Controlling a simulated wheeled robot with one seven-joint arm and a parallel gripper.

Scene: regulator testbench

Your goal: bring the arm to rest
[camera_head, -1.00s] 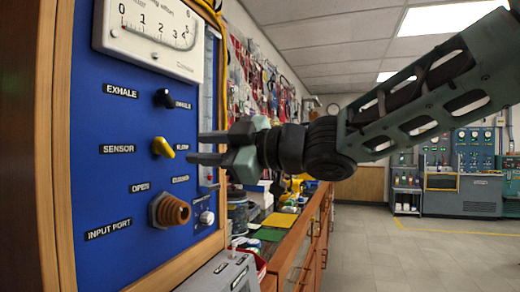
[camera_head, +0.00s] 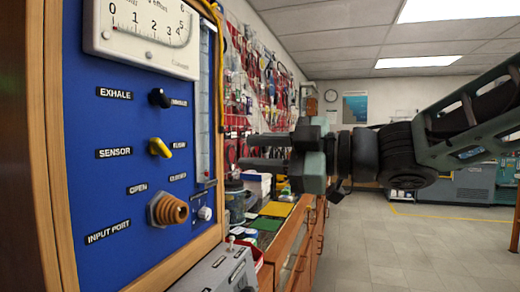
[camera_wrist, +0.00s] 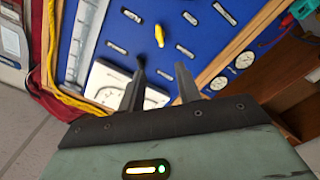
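My gripper (camera_head: 262,152) points left toward the blue test panel (camera_head: 100,190) and stands to the right of it, apart from it. Its two dark fingers are spread with a gap between them, and nothing is held. In the wrist view the fingers (camera_wrist: 160,92) are also apart, with the panel beyond them. The panel carries a black exhale knob (camera_head: 160,98), a yellow sensor knob (camera_head: 160,148) and a brown ribbed input port (camera_head: 170,210). The yellow knob also shows in the wrist view (camera_wrist: 159,36).
A white dial gauge (camera_head: 145,35) sits at the panel's top. A wooden bench (camera_head: 290,250) with cluttered goods runs along the wall behind. A grey box (camera_head: 222,275) stands below the panel. The floor (camera_head: 400,255) on the right is open.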

